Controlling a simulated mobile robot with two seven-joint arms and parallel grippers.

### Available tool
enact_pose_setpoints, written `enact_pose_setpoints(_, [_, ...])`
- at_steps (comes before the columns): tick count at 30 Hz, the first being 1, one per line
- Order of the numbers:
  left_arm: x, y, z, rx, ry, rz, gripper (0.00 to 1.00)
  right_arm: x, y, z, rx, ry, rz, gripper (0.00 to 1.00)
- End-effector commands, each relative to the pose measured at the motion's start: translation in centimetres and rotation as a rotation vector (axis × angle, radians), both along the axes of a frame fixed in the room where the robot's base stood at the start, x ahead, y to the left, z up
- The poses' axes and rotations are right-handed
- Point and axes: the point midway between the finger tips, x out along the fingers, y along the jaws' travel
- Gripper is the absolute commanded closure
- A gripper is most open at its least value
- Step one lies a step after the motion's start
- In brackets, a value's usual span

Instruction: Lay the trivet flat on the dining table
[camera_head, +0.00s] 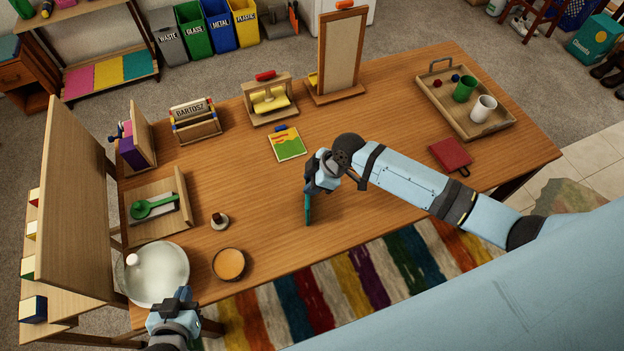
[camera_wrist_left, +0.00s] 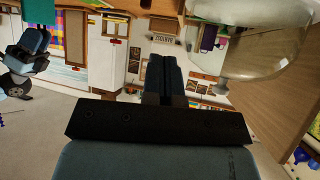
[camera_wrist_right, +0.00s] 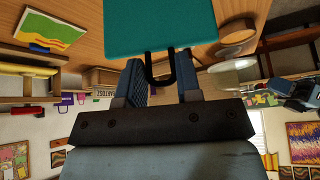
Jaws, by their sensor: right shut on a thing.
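The trivet is a teal square panel (camera_wrist_right: 160,27) with a black loop at one edge. My right gripper (camera_wrist_right: 163,82) is shut on that loop. In the head view the trivet (camera_head: 308,208) hangs upright, nearly edge-on, below my right gripper (camera_head: 318,186), over the front middle of the dining table (camera_head: 350,200). I cannot tell whether its lower edge touches the wood. My left gripper (camera_head: 178,308) is at the table's front left corner beside the glass bowl; in the left wrist view its fingers (camera_wrist_left: 163,72) are together and empty.
A pale glass bowl (camera_head: 160,278), an orange-topped round dish (camera_head: 229,264) and a small dark-topped item (camera_head: 220,221) stand left. A colourful booklet (camera_head: 288,145) lies behind. A red square with a loop (camera_head: 452,154) and a cup tray (camera_head: 440,112) are right. Wood around the trivet is clear.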

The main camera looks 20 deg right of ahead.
Motion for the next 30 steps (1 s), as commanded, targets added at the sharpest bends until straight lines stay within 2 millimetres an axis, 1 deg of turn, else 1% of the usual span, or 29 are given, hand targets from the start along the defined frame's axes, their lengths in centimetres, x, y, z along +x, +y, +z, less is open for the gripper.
enact_pose_setpoints(5, [0.0,0.0,0.0,0.0,0.0,0.0,1.0,0.1,0.0,0.1,0.001,-0.001,-0.001,1.0])
enact_pose_setpoints(8, [0.0,0.0,-0.2,0.0,0.0,0.0,1.0,0.1,0.0,-0.2,0.001,-0.001,-0.001,1.0])
enact_pose_setpoints(9, [0.0,0.0,-0.1,0.0,0.0,0.0,1.0,0.1,0.0,-0.2,0.001,-0.001,-0.001,0.64])
enact_pose_setpoints(12, [0.0,0.0,-0.1,0.0,0.0,0.0,1.0,0.0,0.0,-0.1,0.001,-0.001,-0.001,0.43])
enact_pose_setpoints(19, [0.1,0.0,-0.1,0.0,-0.001,0.0,1.0,0.1,0.0,-0.1,0.001,-0.001,-0.001,0.43])
enact_pose_setpoints(23, [0.1,0.0,0.0,0.0,-0.002,0.001,1.0,0.0,-0.2,0.4,-0.001,-0.002,-0.001,0.43])
enact_pose_setpoints(26, [0.1,0.0,-0.2,-0.001,-0.003,0.0,1.0,-0.1,-0.9,1.5,0.0,-0.003,-0.002,0.43])
enact_pose_setpoints(30, [0.2,0.0,-0.5,-0.001,-0.003,0.0,1.0,-0.7,-2.3,4.0,-0.002,-0.004,0.0,0.43])
